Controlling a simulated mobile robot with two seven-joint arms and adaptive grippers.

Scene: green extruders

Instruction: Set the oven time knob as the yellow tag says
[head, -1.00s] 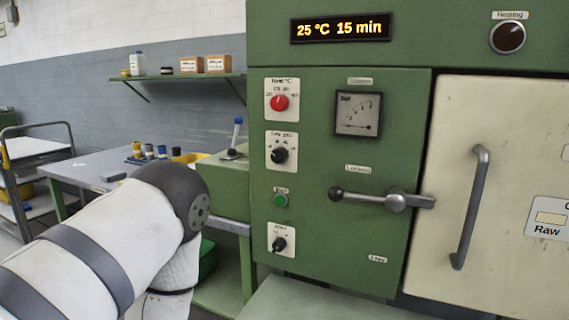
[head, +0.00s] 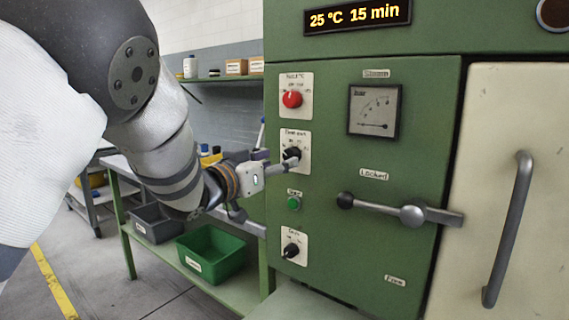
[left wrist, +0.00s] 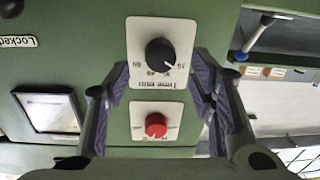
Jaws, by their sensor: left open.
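The black time knob (head: 291,154) sits on a white plate on the green oven panel. In the left wrist view, which is upside down, the knob (left wrist: 160,52) has its mark towards the 15. My left gripper (head: 281,162) is at this knob, and part of the knob is hidden behind it. In the left wrist view its open fingers (left wrist: 160,72) stand on either side of the knob plate, and contact cannot be told. The display (head: 357,15) reads 25 °C 15 min. No yellow tag is visible. My right gripper is out of view.
The red knob (head: 292,99) is above the time knob. A green button (head: 294,203) and another black knob (head: 291,250) are below. The lever (head: 400,211) and door handle (head: 508,230) stick out to the right. A green bin (head: 212,257) stands on the lower shelf.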

